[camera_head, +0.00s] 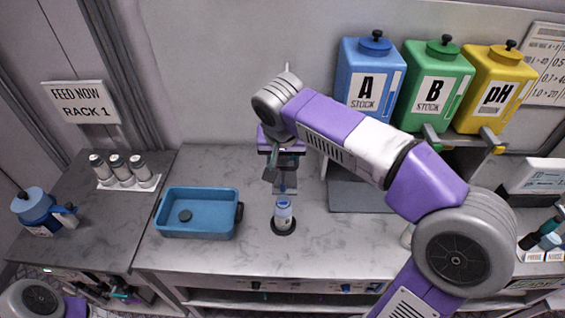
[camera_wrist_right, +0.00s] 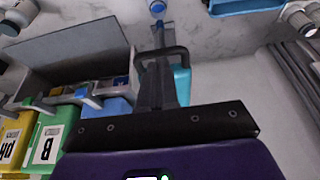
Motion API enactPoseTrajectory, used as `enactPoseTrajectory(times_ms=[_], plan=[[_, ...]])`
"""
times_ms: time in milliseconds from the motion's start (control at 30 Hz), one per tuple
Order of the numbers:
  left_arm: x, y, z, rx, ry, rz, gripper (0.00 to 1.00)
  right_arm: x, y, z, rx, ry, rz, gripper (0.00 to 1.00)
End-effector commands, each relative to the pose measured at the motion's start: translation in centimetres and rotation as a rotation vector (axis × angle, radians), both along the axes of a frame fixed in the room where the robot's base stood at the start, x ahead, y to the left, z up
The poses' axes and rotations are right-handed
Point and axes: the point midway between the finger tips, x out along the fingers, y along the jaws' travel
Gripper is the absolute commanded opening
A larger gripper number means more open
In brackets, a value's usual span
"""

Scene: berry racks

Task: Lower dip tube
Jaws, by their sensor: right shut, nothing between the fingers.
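A small white bottle with a blue top (camera_head: 283,212) stands upright on a black ring on the counter; its blue top (camera_wrist_right: 157,6) also shows at the top edge of the right wrist view. My right gripper (camera_head: 271,176) is above and behind the bottle, its fingers shut and empty. In the right wrist view its fingers (camera_wrist_right: 158,28) point toward the blue top, apart from it. A cyan part (camera_wrist_right: 181,84) shows behind the fingers. I cannot make out a separate dip tube. My left gripper is out of view.
A blue tray (camera_head: 197,234) with a dark round piece inside lies left of the bottle. Three vials (camera_head: 118,172) stand on the left counter beside a blue jug (camera_head: 35,207). Blue, green and yellow stock tanks (camera_head: 432,85) stand at back right. The counter front is clear.

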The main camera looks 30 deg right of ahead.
Motion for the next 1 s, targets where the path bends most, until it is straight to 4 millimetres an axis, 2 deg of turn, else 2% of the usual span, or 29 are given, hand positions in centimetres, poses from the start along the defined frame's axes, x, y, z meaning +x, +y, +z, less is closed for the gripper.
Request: enactPoseTrajectory(times_ms=[100, 200, 667, 867, 1000], plan=[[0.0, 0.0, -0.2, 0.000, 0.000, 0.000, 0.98, 0.2, -0.1, -1.3, 0.000, 0.001, 0.000, 0.00], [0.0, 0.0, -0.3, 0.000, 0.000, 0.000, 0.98, 0.3, -0.2, -1.8, 0.000, 0.000, 0.000, 0.00], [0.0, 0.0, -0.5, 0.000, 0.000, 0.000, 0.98, 0.3, -0.2, -2.2, -0.001, -0.001, 0.000, 0.00], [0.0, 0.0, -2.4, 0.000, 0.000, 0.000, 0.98, 0.3, -0.2, -4.5, 0.000, 0.001, 0.000, 0.00], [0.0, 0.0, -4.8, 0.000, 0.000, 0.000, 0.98, 0.3, -0.2, -7.5, -0.001, 0.002, -0.001, 0.00]])
